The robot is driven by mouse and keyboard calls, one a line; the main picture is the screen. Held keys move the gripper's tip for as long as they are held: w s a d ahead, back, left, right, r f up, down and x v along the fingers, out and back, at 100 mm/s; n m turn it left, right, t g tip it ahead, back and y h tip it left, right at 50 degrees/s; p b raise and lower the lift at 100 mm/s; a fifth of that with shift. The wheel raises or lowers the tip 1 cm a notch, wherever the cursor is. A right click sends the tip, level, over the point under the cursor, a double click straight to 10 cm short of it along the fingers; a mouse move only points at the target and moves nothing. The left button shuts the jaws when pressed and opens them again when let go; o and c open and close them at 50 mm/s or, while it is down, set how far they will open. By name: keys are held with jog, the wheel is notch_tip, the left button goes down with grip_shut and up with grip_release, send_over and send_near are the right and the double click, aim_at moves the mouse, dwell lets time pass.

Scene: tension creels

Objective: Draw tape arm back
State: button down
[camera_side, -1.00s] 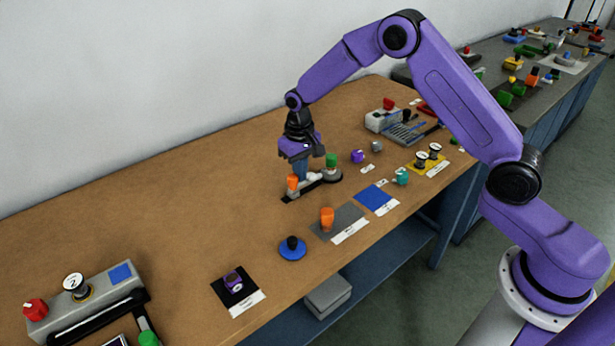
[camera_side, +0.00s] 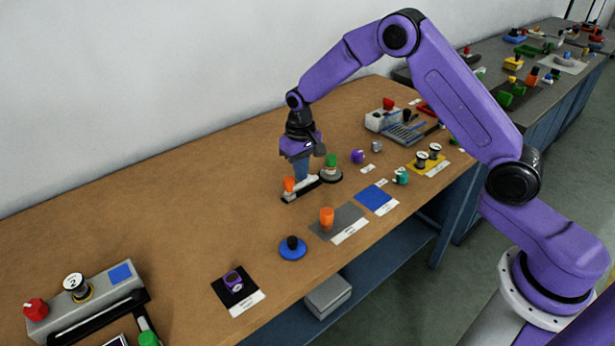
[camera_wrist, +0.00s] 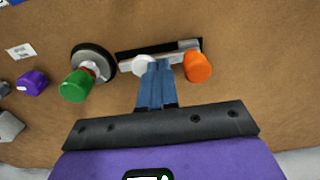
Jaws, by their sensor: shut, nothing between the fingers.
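The tape arm is a light grey bar (camera_wrist: 184,46) on a black slotted base (camera_wrist: 125,53), with an orange knob (camera_side: 289,184) at one end. The orange knob also shows in the wrist view (camera_wrist: 198,67).
A purple knob (camera_side: 358,157) and a grey knob (camera_side: 376,146) stand to the right. Grey (camera_side: 350,211) and blue (camera_side: 383,193) mats lie in front. A blue disc (camera_side: 292,254) sits near the front edge.

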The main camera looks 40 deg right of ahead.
aim_at(302, 185)
notch_tip(302, 185, up, 7)
dwell(1.0)
jog(key=s+a+r+n, duration=0.2)
jog(key=s+r+n, duration=0.15)
jog(key=s, duration=0.55)
jog(key=s+a+r+n, duration=0.2)
jog(key=s+a+r, duration=0.15)
jog(key=s, duration=0.45)
jog(key=s+d+n, duration=0.3)
jog(key=s+d, duration=0.1)
jog(key=s, duration=0.7)
jog(key=s+d+n, duration=0.4)
jog(key=s, duration=0.7)
jog(key=shift+d+r, duration=0.35)
